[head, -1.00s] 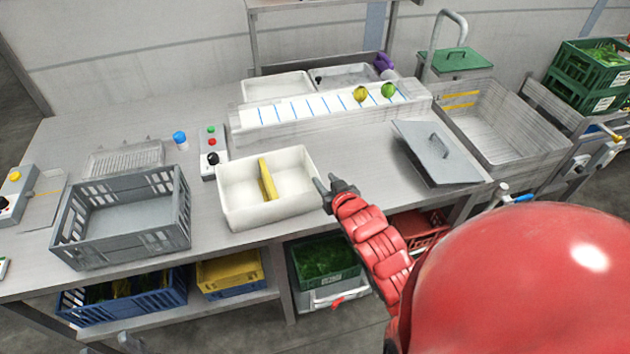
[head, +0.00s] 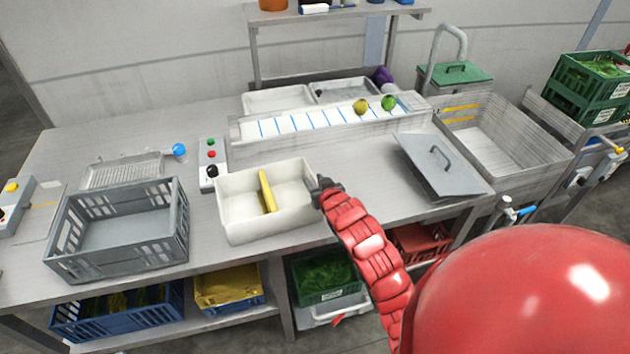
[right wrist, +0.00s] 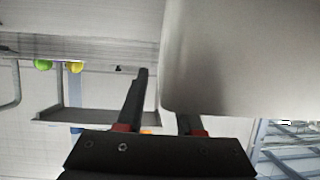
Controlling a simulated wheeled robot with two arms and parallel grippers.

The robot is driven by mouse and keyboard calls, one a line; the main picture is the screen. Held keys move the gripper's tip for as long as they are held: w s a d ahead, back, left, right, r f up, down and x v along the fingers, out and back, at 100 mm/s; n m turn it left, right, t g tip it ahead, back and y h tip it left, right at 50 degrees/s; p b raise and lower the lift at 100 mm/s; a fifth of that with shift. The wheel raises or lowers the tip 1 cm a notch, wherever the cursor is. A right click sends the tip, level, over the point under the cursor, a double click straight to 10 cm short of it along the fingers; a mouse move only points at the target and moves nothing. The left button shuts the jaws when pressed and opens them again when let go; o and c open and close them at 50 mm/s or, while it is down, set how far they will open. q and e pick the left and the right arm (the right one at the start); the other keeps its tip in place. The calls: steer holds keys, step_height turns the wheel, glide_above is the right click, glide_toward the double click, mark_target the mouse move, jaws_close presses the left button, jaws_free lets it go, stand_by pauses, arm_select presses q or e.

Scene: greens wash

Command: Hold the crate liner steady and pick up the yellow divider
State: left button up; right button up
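The crate liner (head: 240,226), a white open box, sits on the steel worktop near its front edge. The yellow divider (head: 266,190) stands inside it, slightly tilted, across the middle. My right gripper (head: 322,188) is at the liner's right end wall. In the right wrist view the pale liner (right wrist: 240,60) fills the upper right and hides much of one finger of the right gripper (right wrist: 165,105). The other finger is in plain view, with a narrow gap beside the liner's edge. The fingers are apart; contact with the wall is unclear. My left gripper is out of view.
A grey slatted crate (head: 120,250) stands left of the liner. A control box (head: 211,165) with buttons is behind it. A slanted metal lid (head: 440,165) and a deep sink (head: 500,150) are to the right. A white marked strip (head: 320,122) runs behind.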

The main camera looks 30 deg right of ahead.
jaws_close()
stand_by(1.1)
